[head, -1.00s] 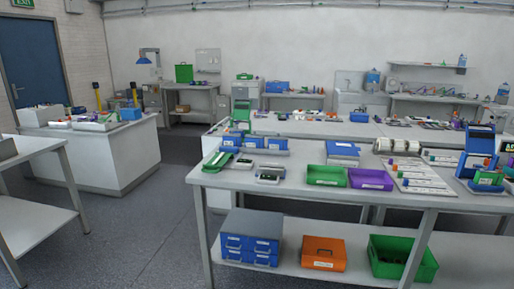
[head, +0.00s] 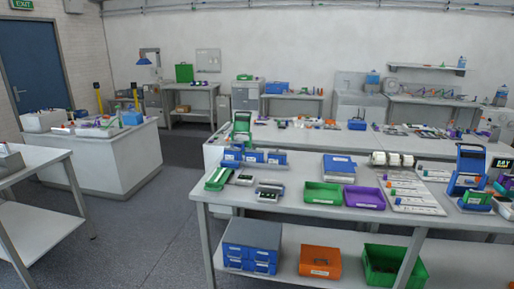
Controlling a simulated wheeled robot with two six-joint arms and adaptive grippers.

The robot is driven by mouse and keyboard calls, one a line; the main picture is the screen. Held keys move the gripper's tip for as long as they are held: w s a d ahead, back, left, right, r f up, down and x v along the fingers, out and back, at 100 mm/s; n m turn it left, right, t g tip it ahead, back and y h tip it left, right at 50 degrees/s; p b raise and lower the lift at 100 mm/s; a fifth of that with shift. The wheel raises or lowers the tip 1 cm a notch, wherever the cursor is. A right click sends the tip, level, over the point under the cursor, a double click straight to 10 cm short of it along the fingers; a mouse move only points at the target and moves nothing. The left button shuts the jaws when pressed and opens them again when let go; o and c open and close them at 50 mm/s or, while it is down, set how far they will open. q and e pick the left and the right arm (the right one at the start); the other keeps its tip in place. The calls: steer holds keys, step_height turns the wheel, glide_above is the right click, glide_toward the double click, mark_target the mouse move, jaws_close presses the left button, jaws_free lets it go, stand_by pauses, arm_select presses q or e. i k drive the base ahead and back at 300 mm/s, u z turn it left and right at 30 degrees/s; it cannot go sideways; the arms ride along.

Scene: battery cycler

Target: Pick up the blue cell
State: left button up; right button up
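No gripper of mine is in the head view. Several small cells lie in rows on a white rack (head: 414,208) on the near bench, right of a purple bin (head: 364,198). Some look orange, green or blue at their ends, but they are too small to tell which is the blue cell. A blue-framed device (head: 470,168) stands right of the rack. More small coloured items lie on the far benches, too small to name.
The near bench (head: 300,222) also holds a green bin (head: 323,194), blue boxes (head: 254,157) and small devices. Its lower shelf carries a blue drawer unit (head: 251,244), an orange box (head: 320,262) and a green crate (head: 385,265). Open floor (head: 140,225) lies to the left.

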mark_target(251, 156)
steer(key=z, duration=0.5)
steer(key=i, duration=2.05)
steer(key=u, duration=0.55)
